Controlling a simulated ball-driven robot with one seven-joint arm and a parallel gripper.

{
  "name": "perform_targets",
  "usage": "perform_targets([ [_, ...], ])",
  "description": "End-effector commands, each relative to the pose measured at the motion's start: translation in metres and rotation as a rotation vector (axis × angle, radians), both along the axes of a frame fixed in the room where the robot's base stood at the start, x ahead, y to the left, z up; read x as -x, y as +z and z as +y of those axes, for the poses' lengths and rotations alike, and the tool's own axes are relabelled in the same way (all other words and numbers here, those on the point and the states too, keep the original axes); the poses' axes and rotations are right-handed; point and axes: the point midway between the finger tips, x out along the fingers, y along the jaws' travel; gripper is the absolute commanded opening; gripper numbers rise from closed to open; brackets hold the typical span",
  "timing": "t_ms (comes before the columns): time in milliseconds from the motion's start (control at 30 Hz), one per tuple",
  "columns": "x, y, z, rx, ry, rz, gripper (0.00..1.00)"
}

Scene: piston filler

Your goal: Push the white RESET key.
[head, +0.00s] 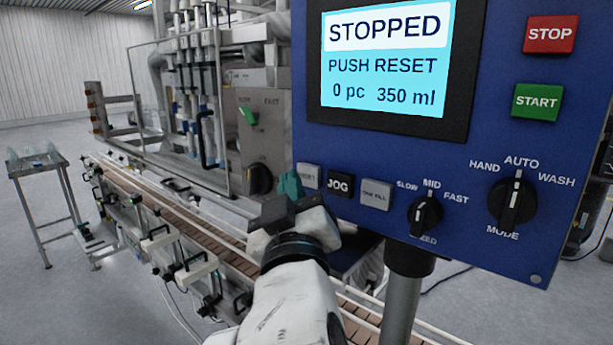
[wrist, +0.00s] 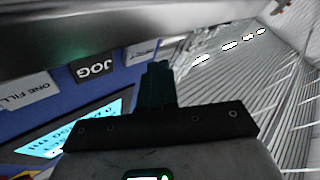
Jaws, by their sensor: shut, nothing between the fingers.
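The white RESET key (head: 308,177) is at the left end of the key row on the blue control panel (head: 390,160). My gripper's green fingers partly cover its lettering. In the wrist view the RESET key (wrist: 141,50) shows turned over, just beyond the fingertips and to their left. My gripper (head: 290,183) is shut and empty, close to the key's left side. I cannot tell whether it touches the key. The fingers also show in the wrist view (wrist: 158,72). The screen (head: 385,65) reads STOPPED, PUSH RESET, 0 pc, 350 ml.
The black JOG key (head: 339,184) and white ONE FILL key (head: 376,194) sit right of RESET. SPEED (head: 425,214) and MODE (head: 513,202) knobs stick out farther right. A red STOP (head: 550,35) and green START (head: 537,102) are above. A conveyor (head: 165,205) runs behind my arm.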

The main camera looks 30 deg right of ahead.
Motion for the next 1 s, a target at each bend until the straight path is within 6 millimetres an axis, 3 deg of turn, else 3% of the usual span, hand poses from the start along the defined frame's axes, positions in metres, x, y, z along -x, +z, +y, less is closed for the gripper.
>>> perform_targets([
  [1000, -0.0023, 0.0005, -0.0079, 0.000, 0.000, 0.000, 0.00],
])
